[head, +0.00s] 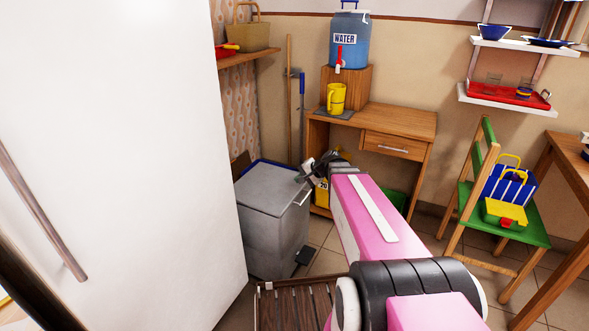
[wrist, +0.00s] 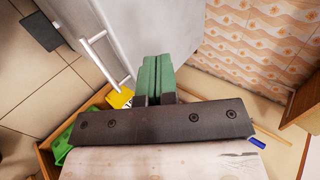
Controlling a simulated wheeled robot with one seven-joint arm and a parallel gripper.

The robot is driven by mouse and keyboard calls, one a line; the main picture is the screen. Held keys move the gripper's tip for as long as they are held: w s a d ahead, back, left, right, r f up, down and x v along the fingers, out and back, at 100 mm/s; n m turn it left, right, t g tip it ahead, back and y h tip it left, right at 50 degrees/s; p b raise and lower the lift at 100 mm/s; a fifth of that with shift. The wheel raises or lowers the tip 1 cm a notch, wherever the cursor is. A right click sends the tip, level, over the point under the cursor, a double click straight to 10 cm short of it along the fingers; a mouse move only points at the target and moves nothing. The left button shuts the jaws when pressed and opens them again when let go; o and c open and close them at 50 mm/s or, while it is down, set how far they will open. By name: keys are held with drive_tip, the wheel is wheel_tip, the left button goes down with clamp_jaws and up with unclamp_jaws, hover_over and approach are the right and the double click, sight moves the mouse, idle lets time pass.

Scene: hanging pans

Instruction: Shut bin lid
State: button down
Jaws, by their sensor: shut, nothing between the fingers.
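The grey bin (head: 268,235) stands on the floor between the white fridge-like front and the wooden desk. Its grey lid (head: 268,187) looks flat across the top; I cannot tell whether it is fully down. A white bar handle (head: 303,197) is on the bin's front edge and also shows in the wrist view (wrist: 100,62). My gripper (head: 305,178) is at the bin's right side, close to the lid edge. In the wrist view its green fingers (wrist: 156,62) are together and empty, over the grey surface. Whether they touch it is unclear.
A white door (head: 110,150) fills the left. The desk (head: 400,120) holds a yellow mug (head: 336,97) and stands behind my arm. A yellow item (head: 321,192) is below it. A slatted wooden piece (head: 297,305) is in front. A green chair (head: 505,225) stands right.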

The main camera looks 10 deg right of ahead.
wheel_tip(320, 180, down, 12)
drive_tip(key=s+d, duration=0.1)
drive_tip(key=d, duration=0.1)
drive_tip(key=shift+s+d+r+y, duration=0.2)
drive_tip(key=shift+s+y, duration=0.1)
drive_tip(key=shift+y, duration=0.1)
drive_tip(key=shift+f, duration=0.1)
drive_tip(key=v, duration=1.3)
drive_tip(key=s+a+f+n+g+h, duration=0.4)
drive_tip(key=s+a+n+g+h, duration=0.1)
drive_tip(key=s+h, duration=0.3)
drive_tip(key=shift+s+f+n+g+h, duration=0.3)
drive_tip(key=shift+n+h, duration=0.2)
drive_tip(key=shift+n, duration=0.4)
